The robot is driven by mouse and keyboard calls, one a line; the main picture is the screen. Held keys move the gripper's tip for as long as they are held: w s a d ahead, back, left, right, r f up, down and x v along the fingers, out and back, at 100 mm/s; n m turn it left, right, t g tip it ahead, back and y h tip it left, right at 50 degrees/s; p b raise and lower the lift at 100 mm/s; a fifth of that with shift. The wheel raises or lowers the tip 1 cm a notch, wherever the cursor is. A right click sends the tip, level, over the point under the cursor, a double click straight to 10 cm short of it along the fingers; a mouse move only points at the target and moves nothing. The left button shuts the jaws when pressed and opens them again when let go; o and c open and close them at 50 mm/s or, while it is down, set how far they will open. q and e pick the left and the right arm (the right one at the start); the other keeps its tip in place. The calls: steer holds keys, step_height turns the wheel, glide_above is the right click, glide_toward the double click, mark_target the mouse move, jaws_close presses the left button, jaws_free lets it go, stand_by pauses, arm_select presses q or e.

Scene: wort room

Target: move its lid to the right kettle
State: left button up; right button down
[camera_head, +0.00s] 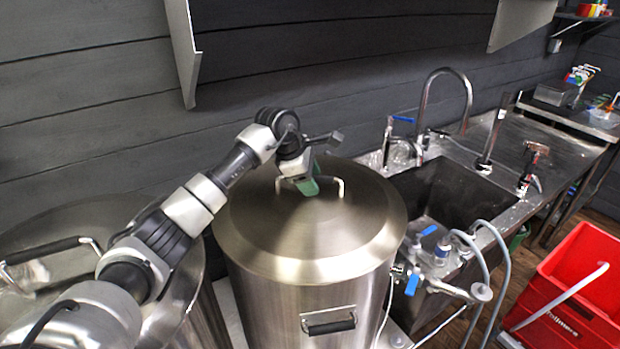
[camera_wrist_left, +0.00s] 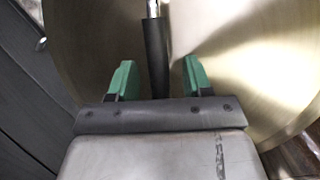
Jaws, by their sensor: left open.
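The right kettle (camera_head: 305,297) is a tall steel vessel in the middle of the head view. Its steel lid (camera_head: 320,235) lies on top of it. The lid's handle (camera_head: 341,186) partly shows beside my left gripper (camera_head: 302,187), which is at the handle. In the left wrist view the dark handle grip (camera_wrist_left: 156,55) runs between the two green fingertips of my left gripper (camera_wrist_left: 157,78). The gripper is open, with a gap on both sides of the grip. My right gripper is in neither view.
Another steel kettle (camera_head: 188,290) stands at the left, partly behind my left arm. A sink (camera_head: 445,190) with taps and hoses is at the right. A red crate (camera_head: 575,285) stands on the floor at the far right. A dark plank wall is close behind the kettles.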

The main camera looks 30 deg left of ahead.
arm_select(q)
steer(key=shift+f, duration=0.2)
steer(key=b+v, duration=0.3)
steer(key=v, duration=0.8)
